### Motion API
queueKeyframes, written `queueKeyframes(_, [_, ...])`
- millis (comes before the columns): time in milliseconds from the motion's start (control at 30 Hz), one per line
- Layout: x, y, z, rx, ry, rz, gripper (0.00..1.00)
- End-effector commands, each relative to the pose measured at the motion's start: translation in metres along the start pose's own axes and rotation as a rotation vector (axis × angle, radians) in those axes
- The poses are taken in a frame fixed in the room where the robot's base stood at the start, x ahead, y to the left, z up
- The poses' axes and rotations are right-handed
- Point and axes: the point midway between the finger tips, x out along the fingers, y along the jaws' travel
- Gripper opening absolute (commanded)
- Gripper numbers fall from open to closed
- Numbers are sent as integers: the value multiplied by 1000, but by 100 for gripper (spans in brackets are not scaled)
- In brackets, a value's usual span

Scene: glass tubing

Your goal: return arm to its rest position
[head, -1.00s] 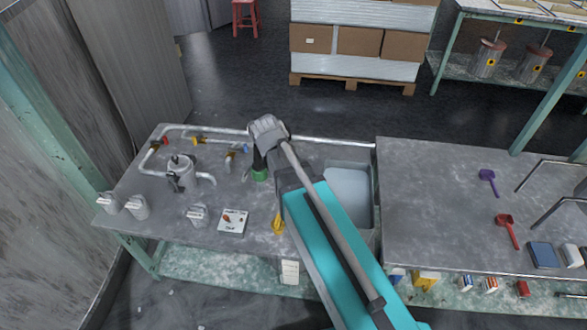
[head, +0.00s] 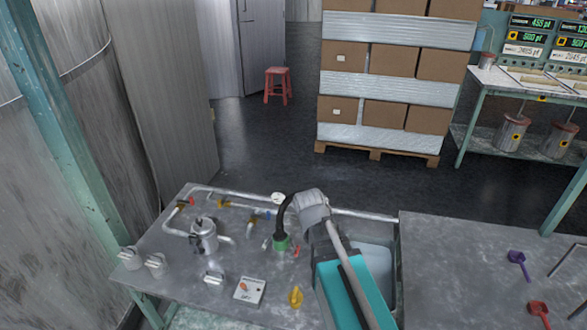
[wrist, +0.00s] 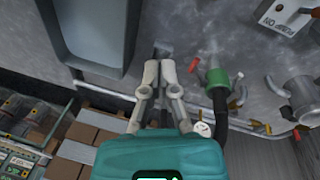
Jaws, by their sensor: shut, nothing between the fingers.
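My gripper (wrist: 160,72) shows in the wrist view as two pale grey fingers, close together and empty, pointing towards the grey worktop. In the head view my arm, with its teal link, reaches from the lower right over the worktop, beside the sink. Its grey wrist end is near a green-based fitting with a black curved neck. The gripper's fingers are hidden from the head view.
The worktop (head: 190,262) holds a metal pot (head: 203,236), pipes with coloured valves, a switch box (head: 249,290) and the green-based fitting (head: 281,243). The sink (wrist: 92,30) is beside the gripper. Stacked cartons (head: 390,60) and a red stool (head: 277,85) stand beyond open floor.

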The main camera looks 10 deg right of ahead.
Motion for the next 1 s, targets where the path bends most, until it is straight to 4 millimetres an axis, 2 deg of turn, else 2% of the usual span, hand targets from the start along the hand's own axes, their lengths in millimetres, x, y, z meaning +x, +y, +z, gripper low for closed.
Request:
queueKeyframes(200, [-14,24,29,-12,-28,-86,0])
queueKeyframes(400, [-22,36,47,-27,-42,-158,0])
queueKeyframes(1000, [-21,37,48,-31,-43,-170,0])
